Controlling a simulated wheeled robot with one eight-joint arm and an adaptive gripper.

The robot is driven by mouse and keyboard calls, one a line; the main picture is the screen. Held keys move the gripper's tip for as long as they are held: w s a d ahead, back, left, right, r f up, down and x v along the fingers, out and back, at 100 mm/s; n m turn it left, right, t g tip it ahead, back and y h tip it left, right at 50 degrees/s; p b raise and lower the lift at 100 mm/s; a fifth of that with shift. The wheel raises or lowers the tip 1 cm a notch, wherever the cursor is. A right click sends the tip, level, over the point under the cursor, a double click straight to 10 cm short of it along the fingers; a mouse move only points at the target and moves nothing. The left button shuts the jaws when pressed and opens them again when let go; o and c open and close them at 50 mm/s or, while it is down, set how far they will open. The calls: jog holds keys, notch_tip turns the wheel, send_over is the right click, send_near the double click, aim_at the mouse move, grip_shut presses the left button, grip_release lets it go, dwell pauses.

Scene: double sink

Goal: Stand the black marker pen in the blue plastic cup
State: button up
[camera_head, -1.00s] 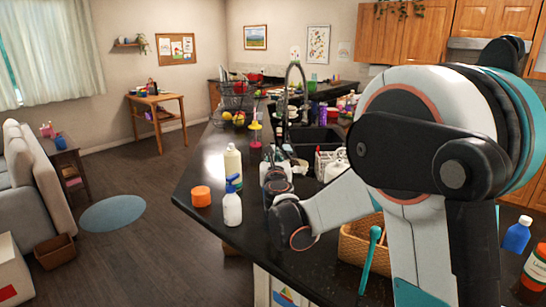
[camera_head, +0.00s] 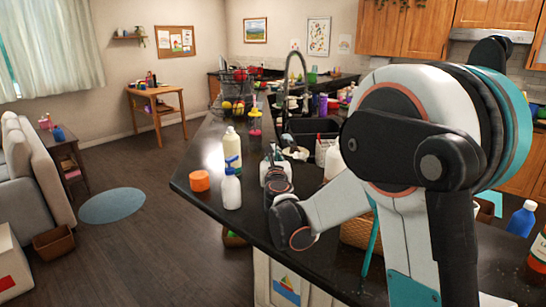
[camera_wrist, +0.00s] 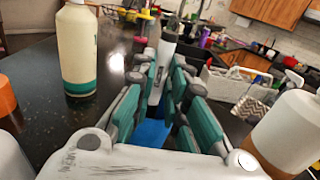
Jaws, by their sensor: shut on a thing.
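My gripper (camera_wrist: 163,80) reaches forward over the dark counter, its teal-padded fingers shut around a slim thing. That thing is mostly hidden; I take it for the black marker pen, but its colour and full shape are unclear. A blue surface (camera_wrist: 150,133) shows between the fingers, lower down. It may be the blue plastic cup, but its rim does not show. In the head view my gripper (camera_head: 277,172) is small, partly behind my wrist, and neither pen nor cup can be made out there.
A spray bottle (camera_head: 231,190), an orange jar (camera_head: 200,181) and a cream bottle (camera_head: 232,148) stand left of my gripper. A white-and-amber bottle (camera_wrist: 288,130) is close on the right. The sink (camera_head: 312,128) lies beyond. Bare counter (camera_head: 215,135) shows at the left.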

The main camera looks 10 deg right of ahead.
jog(key=o, duration=0.9)
jog(key=shift+c, duration=0.2)
jog(key=shift+s, duration=0.1)
jog(key=s+a, duration=0.2)
jog(key=s, duration=0.9)
jog(key=shift+s, duration=0.3)
jog(key=shift+f, duration=0.1)
